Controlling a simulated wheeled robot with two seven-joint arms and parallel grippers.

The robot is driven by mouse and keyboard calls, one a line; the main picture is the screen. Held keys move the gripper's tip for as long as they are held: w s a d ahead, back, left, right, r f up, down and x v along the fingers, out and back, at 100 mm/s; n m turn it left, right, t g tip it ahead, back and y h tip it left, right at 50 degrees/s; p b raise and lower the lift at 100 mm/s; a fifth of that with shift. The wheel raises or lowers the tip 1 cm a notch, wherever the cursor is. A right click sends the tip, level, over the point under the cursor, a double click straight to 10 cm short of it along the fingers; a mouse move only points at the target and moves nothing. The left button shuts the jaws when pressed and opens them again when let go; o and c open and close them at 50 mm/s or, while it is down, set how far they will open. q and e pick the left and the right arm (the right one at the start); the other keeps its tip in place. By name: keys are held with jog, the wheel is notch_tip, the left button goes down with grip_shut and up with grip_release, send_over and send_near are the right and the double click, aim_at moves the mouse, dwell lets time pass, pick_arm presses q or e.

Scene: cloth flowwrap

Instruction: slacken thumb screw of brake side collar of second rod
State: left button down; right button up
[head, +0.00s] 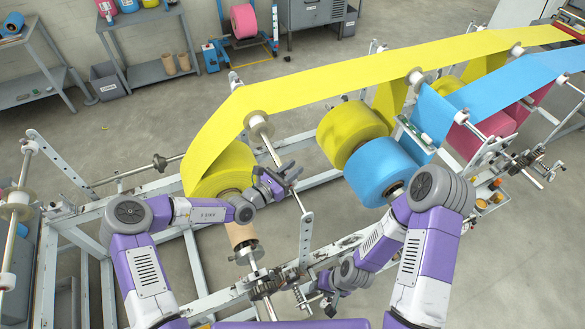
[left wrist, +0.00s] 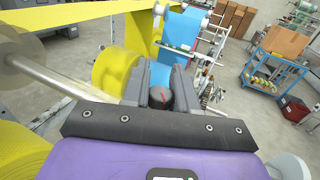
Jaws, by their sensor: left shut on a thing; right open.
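My left gripper (head: 288,172) is beside the near yellow roll (head: 222,172) in the head view. In the left wrist view its two jaws (left wrist: 160,88) are shut on a dark round knob with a red mark (left wrist: 160,97), which looks like a thumb screw. The collar under the knob is hidden by the jaws. A brown cardboard core (head: 241,236) shows below the near yellow roll, with a metal hub (head: 249,254) at its end. My right gripper (head: 312,301) is low by the frame's front rail, open; its fingertips are small and partly hidden.
A yellow web (head: 330,82) runs overhead from the near roll to the upper right. Another yellow roll (head: 352,134) and a blue roll (head: 380,170) stand to the right. An upright perforated bracket (head: 306,228) stands close to my left gripper. A metal rod (left wrist: 58,82) crosses the left wrist view.

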pick_arm(q)
jog(key=shift+w+a+r+n+t+y, duration=0.1)
jog(key=shift+w+a+n+t+y, duration=0.05)
jog(key=shift+n+t+y, duration=1.35)
jog(key=shift+w+a+n+t+y, duration=0.15)
jog(key=shift+n+t+y, duration=0.8)
jog(key=shift+y, duration=0.95)
jog(key=shift+n, duration=0.25)
jog(key=c, duration=1)
grip_release()
jog(key=shift+s+a, duration=0.1)
